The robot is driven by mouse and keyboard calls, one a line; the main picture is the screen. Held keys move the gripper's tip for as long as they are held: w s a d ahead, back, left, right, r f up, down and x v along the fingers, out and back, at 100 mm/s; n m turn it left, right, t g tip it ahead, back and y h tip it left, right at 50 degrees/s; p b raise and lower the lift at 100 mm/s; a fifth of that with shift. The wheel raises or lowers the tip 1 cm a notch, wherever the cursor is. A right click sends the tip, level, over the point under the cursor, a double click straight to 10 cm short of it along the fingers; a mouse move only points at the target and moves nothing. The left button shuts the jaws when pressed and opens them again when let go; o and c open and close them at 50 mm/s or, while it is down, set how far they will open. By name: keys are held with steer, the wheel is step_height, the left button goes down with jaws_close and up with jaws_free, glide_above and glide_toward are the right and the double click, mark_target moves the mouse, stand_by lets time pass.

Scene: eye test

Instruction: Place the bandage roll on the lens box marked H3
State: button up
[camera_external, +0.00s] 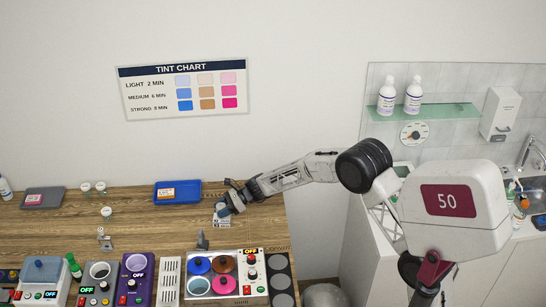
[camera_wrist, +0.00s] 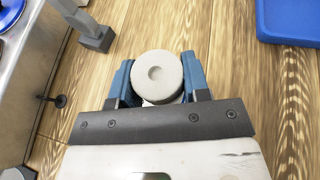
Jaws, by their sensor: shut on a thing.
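In the wrist view, a pale grey-white roll (camera_wrist: 157,88) with a round hollow in its centre, the bandage roll by its look, sits between the two blue fingers of my gripper (camera_wrist: 157,78). The fingers are shut on its sides. In the external view, my gripper (camera_external: 225,207) is low over the right part of the wooden table. A small pale object (camera_external: 221,220) shows just beneath the fingers; I cannot tell whether it is the roll or a box under it. No H3 marking is readable in either view.
A blue tray (camera_external: 178,199) lies left of my gripper, a grey tray (camera_external: 43,208) at the far left. Small white-topped jars (camera_external: 106,212) and a small pale item (camera_external: 104,243) stand between. Tint machines and a pot warmer (camera_external: 226,301) line the front.

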steer(key=o, duration=0.9)
steer(key=shift+d+r, duration=0.1)
steer(key=shift+r, duration=0.05)
steer(key=v, duration=1.2)
stand_by(0.3)
